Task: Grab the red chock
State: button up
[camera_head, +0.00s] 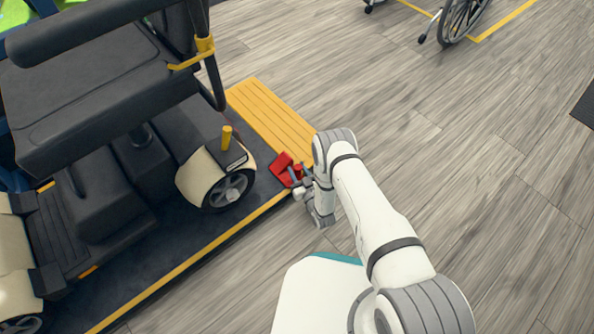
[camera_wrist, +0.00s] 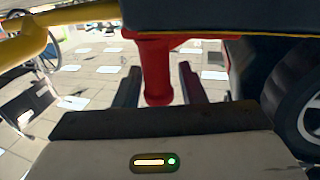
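The red chock (camera_head: 281,165) sits on the dark platform close to the scooter's cream-fendered wheel (camera_head: 228,188), near the yellow ramp. My gripper (camera_head: 296,174) is low beside it, at its right side in the head view. In the wrist view, the upright red part of the chock (camera_wrist: 156,72) stands between the two dark fingers of my gripper (camera_wrist: 160,86). The fingers look open around it, with a gap showing at the right finger. The left finger is very near the red part; I cannot tell whether it touches. The chock's top is partly hidden by a dark overhang.
The scooter (camera_head: 110,110) fills the left, with a yellow post (camera_head: 226,138) above the wheel. The yellow slatted ramp (camera_head: 272,120) lies behind the chock. A wheelchair (camera_head: 460,18) stands far off at the top.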

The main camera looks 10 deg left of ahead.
jog(key=shift+o, duration=1.3)
jog(key=shift+s+d, duration=0.1)
jog(key=p+v, duration=0.3)
jog(key=v, duration=0.3)
jog(key=shift+s+d+r, duration=0.1)
jog(key=shift+s+d, duration=0.4)
jog(key=shift+s, duration=0.15)
